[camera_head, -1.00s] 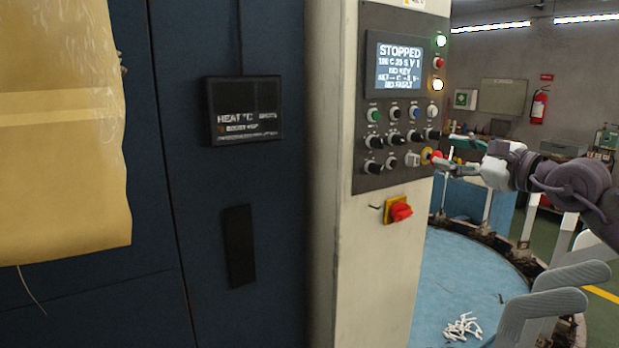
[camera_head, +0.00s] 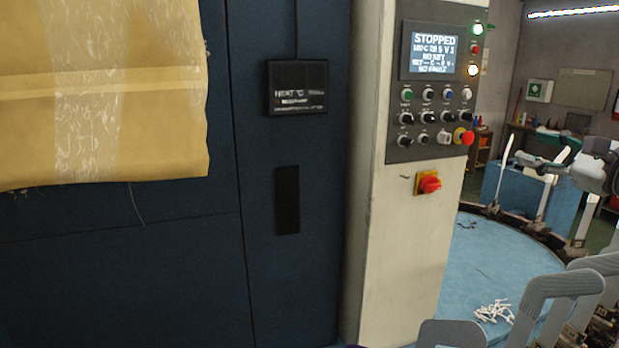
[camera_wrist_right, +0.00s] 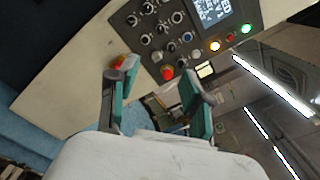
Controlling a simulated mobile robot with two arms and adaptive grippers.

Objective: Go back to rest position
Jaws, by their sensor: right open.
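My right gripper (camera_head: 530,148) is at the right of the head view, apart from the control panel (camera_head: 432,120) and to its right. Its teal-lined fingers are spread with nothing between them, as the right wrist view (camera_wrist_right: 157,88) also shows. In that view the tilted panel (camera_wrist_right: 185,30) lies beyond the fingertips. The panel screen (camera_head: 433,50) reads STOPPED. A red mushroom button (camera_head: 467,138) sits at the panel's lower right. My left gripper is not in view.
A red rotary switch (camera_head: 430,184) is on the cream column below the panel. A round blue platform (camera_head: 480,262) holds loose white pieces (camera_head: 494,311), with grey upright forms (camera_head: 560,285) around its edge. A yellow sheet (camera_head: 105,95) hangs at left before dark blue cabinet doors.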

